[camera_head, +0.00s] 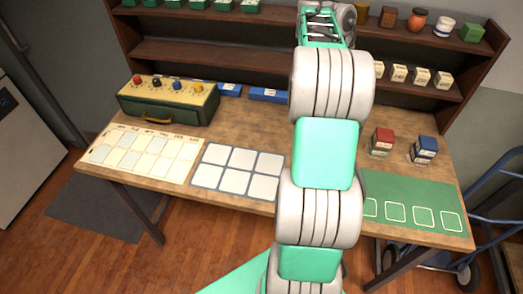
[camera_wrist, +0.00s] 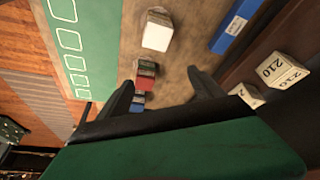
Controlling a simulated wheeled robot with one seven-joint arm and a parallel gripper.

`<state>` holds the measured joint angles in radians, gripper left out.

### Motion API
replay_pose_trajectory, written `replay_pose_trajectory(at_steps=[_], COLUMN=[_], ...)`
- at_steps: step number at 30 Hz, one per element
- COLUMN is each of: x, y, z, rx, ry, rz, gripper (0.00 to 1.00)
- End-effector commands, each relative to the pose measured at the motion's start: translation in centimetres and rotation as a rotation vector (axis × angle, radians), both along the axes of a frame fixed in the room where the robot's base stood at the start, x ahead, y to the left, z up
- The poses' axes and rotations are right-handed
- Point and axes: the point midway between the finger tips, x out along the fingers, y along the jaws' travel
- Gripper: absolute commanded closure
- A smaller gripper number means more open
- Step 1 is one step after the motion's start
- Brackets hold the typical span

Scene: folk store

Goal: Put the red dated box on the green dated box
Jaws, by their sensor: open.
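A red-topped box (camera_head: 382,137) with a pale lower front stands on the table, right of my arm in the head view. In the wrist view, the red box (camera_wrist: 145,84) with a dark green band beside it shows between my fingers; I cannot tell whether the band is a separate box. My gripper (camera_wrist: 159,76) is open and empty, its dark fingers spread apart. A white-faced box (camera_wrist: 157,32) stands near the red one in the wrist view. I cannot surely pick out the green dated box; my arm hides part of the table in the head view.
A blue-topped box (camera_head: 425,147) stands right of the red one. A green mat (camera_head: 384,190) with outlined squares lies at the table's front right. A white-celled grid (camera_head: 211,187) and a drawer unit (camera_head: 168,104) are left. Shelves with small boxes (camera_head: 421,76) line the back.

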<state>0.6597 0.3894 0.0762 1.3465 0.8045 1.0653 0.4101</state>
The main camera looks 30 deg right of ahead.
Motion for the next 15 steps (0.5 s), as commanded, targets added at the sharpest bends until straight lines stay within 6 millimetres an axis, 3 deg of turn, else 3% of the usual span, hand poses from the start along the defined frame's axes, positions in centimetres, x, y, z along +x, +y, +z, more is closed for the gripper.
replay_pose_trajectory(at_steps=[1, 4, 6, 9, 12, 15], x=[2.1, 4.2, 4.1, 1.9, -1.2, -3.6], y=[4.8, 14.7, 21.9, 31.6, 38.8, 42.8], z=[1.8, 3.2, 3.2, 1.9, -0.2, -1.8], rx=[0.003, 0.018, 0.022, 0.027, 0.029, 0.031], ry=[-0.002, 0.007, 0.009, 0.004, -0.004, -0.013], rz=[0.196, 0.61, 0.899, 1.291, 1.602, 1.785], gripper=[0.24, 0.24, 0.24, 0.24, 0.24, 0.24])
